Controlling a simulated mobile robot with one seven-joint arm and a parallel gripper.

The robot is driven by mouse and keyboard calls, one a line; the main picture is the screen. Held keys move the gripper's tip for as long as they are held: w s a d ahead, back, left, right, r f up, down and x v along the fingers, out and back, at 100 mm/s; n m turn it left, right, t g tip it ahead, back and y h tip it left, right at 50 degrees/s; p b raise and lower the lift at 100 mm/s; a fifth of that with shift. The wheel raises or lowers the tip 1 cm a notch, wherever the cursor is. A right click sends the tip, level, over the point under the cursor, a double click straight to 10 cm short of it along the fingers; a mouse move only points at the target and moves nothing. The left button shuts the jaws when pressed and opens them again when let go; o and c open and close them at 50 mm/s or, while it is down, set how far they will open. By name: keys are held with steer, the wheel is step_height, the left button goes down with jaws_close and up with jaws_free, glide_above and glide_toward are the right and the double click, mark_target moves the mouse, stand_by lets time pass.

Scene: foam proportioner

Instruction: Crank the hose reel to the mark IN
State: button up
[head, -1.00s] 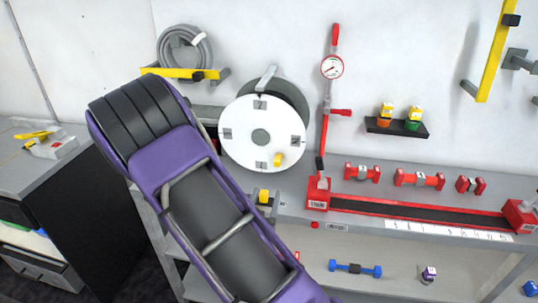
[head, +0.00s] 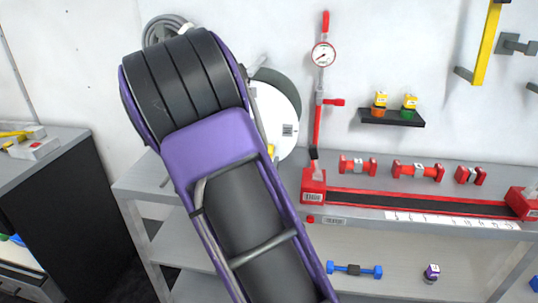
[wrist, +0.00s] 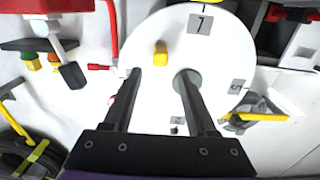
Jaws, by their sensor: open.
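The hose reel is a white disc that shows in the wrist view (wrist: 225,60), with a grey hub (wrist: 187,80) and a yellow crank knob (wrist: 160,54) off its centre. Small grey marked plates sit around its rim; one at the top (wrist: 199,22) looks like a 7, and I cannot read the mark IN. In the head view only the disc's right part (head: 272,105) shows; my arm hides the rest. My gripper (wrist: 158,74) is open and empty in front of the disc. The knob appears just beyond the fingertips, between them; contact cannot be told.
A red pipe with a gauge (head: 323,55) stands right of the reel. A small shelf (head: 392,118) holds two yellow-topped items. The grey bench (head: 400,214) carries a red rail and several red pieces. A coiled hose (head: 165,29) hangs at the upper left.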

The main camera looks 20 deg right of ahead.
steer(key=x, duration=0.7)
jaws_close()
stand_by(1.3)
